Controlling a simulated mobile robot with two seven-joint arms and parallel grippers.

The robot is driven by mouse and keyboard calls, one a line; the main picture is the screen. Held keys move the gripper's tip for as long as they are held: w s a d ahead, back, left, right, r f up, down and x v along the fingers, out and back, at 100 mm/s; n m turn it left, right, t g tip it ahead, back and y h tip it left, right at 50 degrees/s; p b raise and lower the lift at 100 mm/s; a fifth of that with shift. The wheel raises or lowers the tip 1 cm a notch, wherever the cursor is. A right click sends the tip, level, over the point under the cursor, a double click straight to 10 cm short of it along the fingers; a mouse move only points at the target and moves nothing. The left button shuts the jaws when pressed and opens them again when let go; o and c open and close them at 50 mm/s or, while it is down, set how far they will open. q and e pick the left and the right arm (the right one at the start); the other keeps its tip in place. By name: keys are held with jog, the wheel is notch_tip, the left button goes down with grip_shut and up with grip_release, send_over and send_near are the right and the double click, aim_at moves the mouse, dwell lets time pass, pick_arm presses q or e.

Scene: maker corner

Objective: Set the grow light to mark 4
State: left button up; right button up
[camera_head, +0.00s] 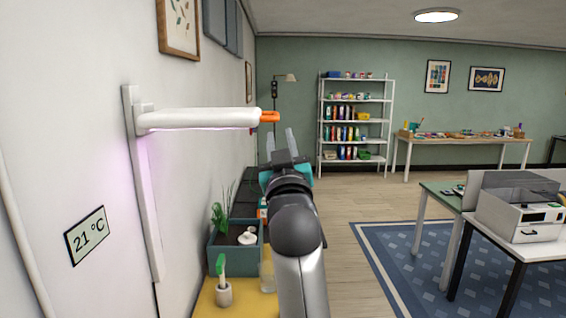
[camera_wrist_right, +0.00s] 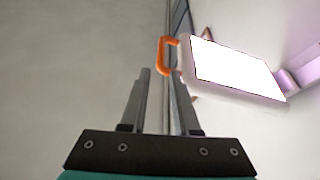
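The grow light (camera_head: 200,118) is a white bar lamp with a pinkish glow, sticking out from a white vertical rail (camera_head: 146,200) on the left wall. An orange handle (camera_head: 270,117) is at its free end. In the right wrist view the lit panel (camera_wrist_right: 235,70) and the orange handle (camera_wrist_right: 166,55) show ahead of the fingers. My right gripper (camera_head: 281,142) is open and empty, a little below and right of the handle, apart from it. The right wrist view shows its two spread fingers (camera_wrist_right: 158,100). No mark numbers are readable on the rail. My left gripper is not in view.
Shelves and tables stand farther back; open floor lies between.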

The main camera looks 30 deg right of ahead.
jog(key=b+v, duration=0.1)
jog(key=v, duration=0.3)
jog(key=shift+s+f, duration=0.1)
jog(key=shift+f, duration=0.05)
dwell(0.4)
